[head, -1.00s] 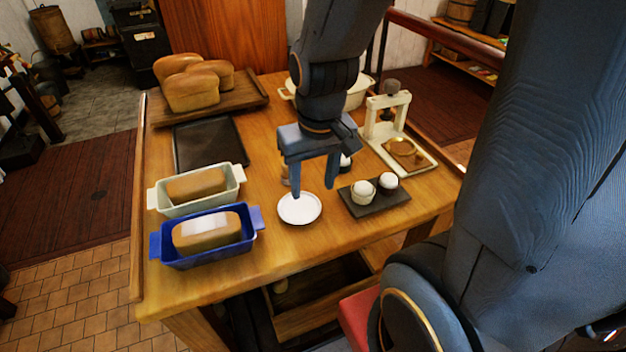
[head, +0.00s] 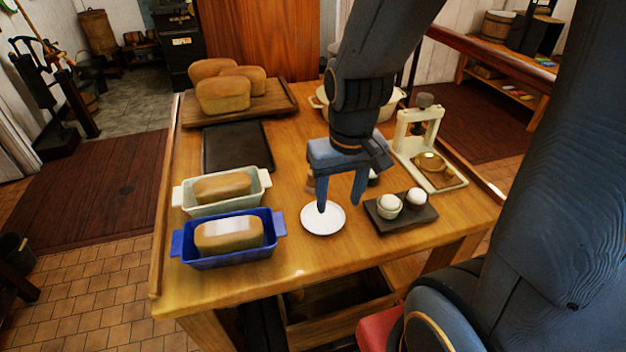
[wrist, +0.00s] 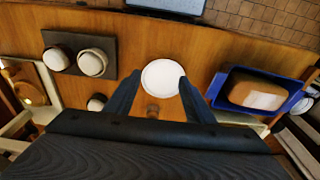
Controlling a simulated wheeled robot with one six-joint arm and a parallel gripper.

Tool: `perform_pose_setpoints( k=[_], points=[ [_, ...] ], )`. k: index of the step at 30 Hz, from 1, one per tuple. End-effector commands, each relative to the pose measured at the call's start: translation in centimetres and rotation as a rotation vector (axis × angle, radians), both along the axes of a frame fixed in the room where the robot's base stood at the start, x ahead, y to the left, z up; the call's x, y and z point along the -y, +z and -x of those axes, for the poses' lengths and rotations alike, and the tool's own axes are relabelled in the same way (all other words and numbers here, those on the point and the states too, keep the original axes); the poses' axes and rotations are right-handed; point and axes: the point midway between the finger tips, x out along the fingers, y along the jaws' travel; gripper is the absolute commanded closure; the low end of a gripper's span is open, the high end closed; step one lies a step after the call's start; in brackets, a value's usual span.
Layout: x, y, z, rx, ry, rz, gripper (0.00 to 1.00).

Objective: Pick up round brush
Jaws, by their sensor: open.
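My gripper (head: 340,206) is open and empty, pointing down over the wooden table, with its fingers just behind and over the white plate (head: 323,220). In the wrist view the gripper (wrist: 159,77) has the plate (wrist: 161,78) between its fingertips. A small dark, pale-topped thing (wrist: 96,102) stands beside the gripper, partly hidden in the head view.
A dark tray (head: 410,222) with two round white pots is at the right. A blue loaf dish (head: 230,258) and a pale loaf dish (head: 250,205) stand left. A dark flat tray (head: 238,160), a bread board (head: 245,113) and a cream press (head: 430,150) lie farther back. The front edge is clear.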

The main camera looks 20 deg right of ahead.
Motion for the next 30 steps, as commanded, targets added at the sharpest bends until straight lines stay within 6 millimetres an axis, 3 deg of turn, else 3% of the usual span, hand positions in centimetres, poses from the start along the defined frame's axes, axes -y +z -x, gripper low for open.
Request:
perform_pose_setpoints(
  k=[9,11,16,30],
  points=[
    [0.0,0.0,0.0,0.000,0.000,0.000,0.51],
    [0.0,0.0,0.0,0.000,0.001,-0.001,0.46],
    [-0.1,-0.3,-1.0,0.000,0.056,-0.016,0.46],
    [0.7,-2.2,-9.8,0.127,0.539,-0.113,0.46]
  ],
)
